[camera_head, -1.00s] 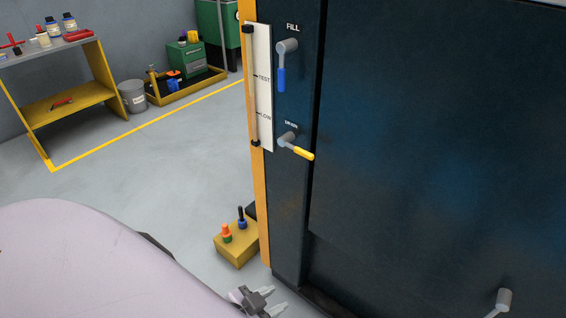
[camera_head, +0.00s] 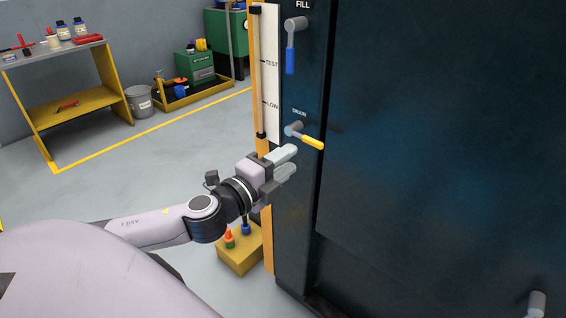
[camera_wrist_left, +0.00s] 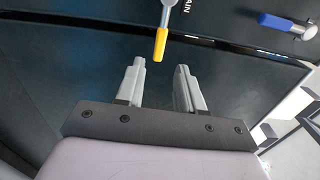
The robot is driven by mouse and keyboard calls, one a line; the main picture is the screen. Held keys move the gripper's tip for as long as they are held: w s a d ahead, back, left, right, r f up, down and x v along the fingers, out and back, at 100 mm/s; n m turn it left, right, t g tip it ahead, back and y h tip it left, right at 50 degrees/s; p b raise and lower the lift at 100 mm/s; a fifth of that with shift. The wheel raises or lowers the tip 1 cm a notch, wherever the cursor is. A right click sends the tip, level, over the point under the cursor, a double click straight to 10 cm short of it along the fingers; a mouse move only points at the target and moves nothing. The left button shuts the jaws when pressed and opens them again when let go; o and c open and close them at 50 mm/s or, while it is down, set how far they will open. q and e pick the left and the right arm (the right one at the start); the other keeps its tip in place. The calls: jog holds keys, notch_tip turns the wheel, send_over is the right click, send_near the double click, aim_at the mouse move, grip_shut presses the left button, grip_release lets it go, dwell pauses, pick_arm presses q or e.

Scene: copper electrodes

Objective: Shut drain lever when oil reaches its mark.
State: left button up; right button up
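The drain lever (camera_head: 312,141) has a yellow handle and sticks out to the right, tilted slightly down, from its grey pivot on the dark cabinet. In the left wrist view the yellow handle (camera_wrist_left: 160,45) lies just beyond the fingertips, between their lines. My left gripper (camera_head: 290,160) is open and empty, just below the drain lever and apart from it; its fingers also show in the wrist view (camera_wrist_left: 160,72). The sight gauge (camera_head: 262,75) has TEST and LOW marks. I cannot make out the oil level in it. My right gripper is not in view.
The blue fill lever (camera_head: 290,60) hangs down above the drain lever, and shows in the wrist view (camera_wrist_left: 280,22). A yellow block (camera_head: 240,255) with coloured fittings stands on the floor below my left arm. A workbench (camera_head: 60,100) and bucket (camera_head: 139,101) stand behind on open floor.

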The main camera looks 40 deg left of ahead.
aim_at(312, 144)
pick_arm(q)
jog(key=shift+w+d+p, duration=0.15)
jog(key=shift+w+p, duration=0.05)
jog(key=shift+w, duration=1.7)
jog(key=shift+w+d+p, duration=0.15)
jog(key=shift+w, duration=1.7)
jog(key=shift+w, duration=0.1)
jog(key=shift+w, duration=0.2)
grip_shut()
